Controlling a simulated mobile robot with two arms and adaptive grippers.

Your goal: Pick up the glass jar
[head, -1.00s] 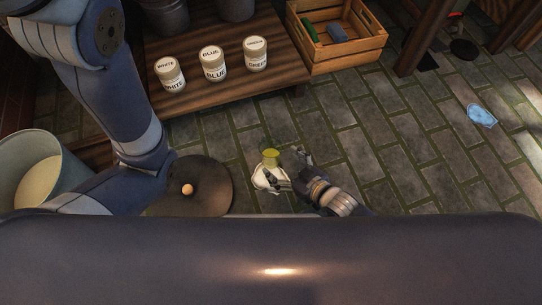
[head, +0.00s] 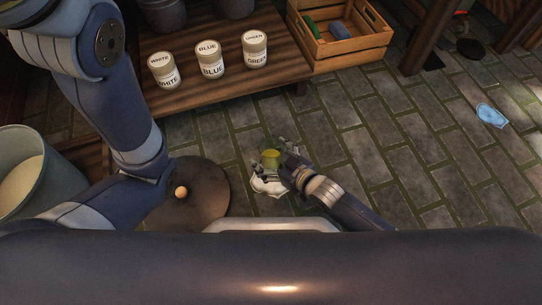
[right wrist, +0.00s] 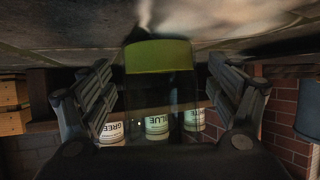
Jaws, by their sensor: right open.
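The glass jar (head: 271,159) shows a yellow-green part in the head view, just left of my right gripper (head: 281,163). In the right wrist view the jar (right wrist: 160,62) stands between the two spread fingers of my right gripper (right wrist: 163,95), with its yellow-green end toward the top of the picture and a clear body below. A gap shows between the jar and each finger. My right gripper is open around the jar. My left gripper is not in view; only my left arm shows.
A white patch (head: 266,187) lies below the jar. A dark round disc (head: 208,195) with a small orange ball (head: 181,192) is to the left. White (head: 164,70), blue (head: 210,60) and green (head: 255,50) labelled pots stand on a wooden table. A wooden crate (head: 350,50) sits beside them.

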